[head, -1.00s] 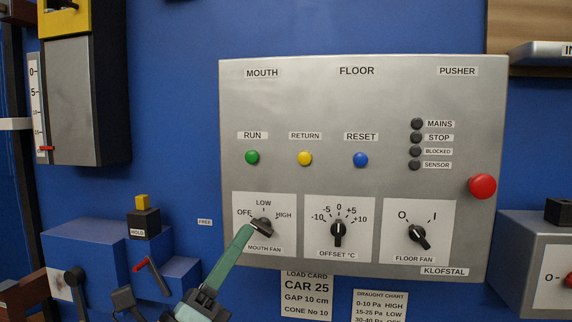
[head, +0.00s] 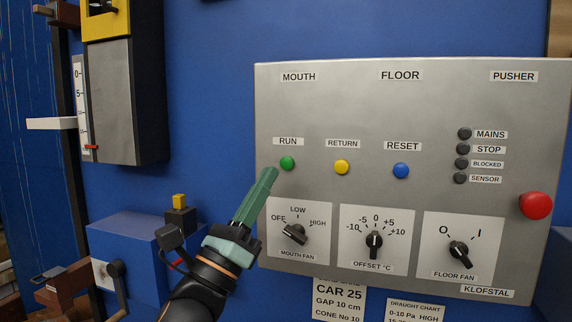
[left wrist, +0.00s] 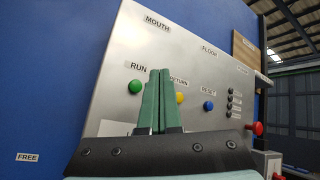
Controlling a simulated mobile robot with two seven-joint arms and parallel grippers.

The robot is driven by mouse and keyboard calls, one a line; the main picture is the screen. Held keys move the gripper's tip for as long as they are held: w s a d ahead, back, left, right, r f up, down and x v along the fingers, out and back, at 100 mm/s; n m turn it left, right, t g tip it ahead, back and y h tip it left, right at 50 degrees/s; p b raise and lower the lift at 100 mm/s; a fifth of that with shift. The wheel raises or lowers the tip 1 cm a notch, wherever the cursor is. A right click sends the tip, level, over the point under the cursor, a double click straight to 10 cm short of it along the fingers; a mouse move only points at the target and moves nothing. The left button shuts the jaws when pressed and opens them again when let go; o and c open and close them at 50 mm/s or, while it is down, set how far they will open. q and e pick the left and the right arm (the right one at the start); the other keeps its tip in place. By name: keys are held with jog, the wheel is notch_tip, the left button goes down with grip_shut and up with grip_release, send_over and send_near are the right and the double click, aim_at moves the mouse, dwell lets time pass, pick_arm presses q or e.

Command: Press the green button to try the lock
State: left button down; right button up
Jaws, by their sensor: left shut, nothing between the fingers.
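The green button (head: 287,163) sits under the RUN label at the left of the grey control panel (head: 400,110). It also shows in the left wrist view (left wrist: 135,87), left of my fingertips. My left gripper (head: 270,172) is shut and empty, its green fingers pointing up and right. In the head view its tips appear just below and left of the green button; I cannot tell how far they stand off the panel. In the left wrist view the shut fingers (left wrist: 160,75) rise between the green and yellow buttons. My right gripper is not in view.
Yellow (head: 341,167) and blue (head: 401,170) buttons follow to the right. Below are the mouth fan knob (head: 294,234), offset knob (head: 374,240) and floor fan knob (head: 458,250). A red button (head: 535,205) is at the right edge. A blue box (head: 130,240) stands out at lower left.

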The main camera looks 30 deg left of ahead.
pick_arm(q)
jog(key=w+a, duration=0.1)
jog(key=w, duration=0.5)
jog(key=shift+a+h, duration=0.2)
jog(key=shift+h, duration=0.1)
jog(key=shift+w, duration=0.1)
dwell(1.7)
jog(key=shift+w+a, duration=0.1)
jog(key=shift+w, duration=0.2)
jog(key=shift+w+a, duration=0.1)
jog(key=shift+w, duration=0.4)
dwell(0.7)
jog(key=shift+s, duration=0.1)
jog(key=shift+s+d, duration=0.2)
jog(key=shift+s, duration=0.6)
jog(key=s, duration=0.2)
jog(key=s+d, duration=0.1)
jog(key=s, duration=0.2)
jog(key=shift+d, duration=0.1)
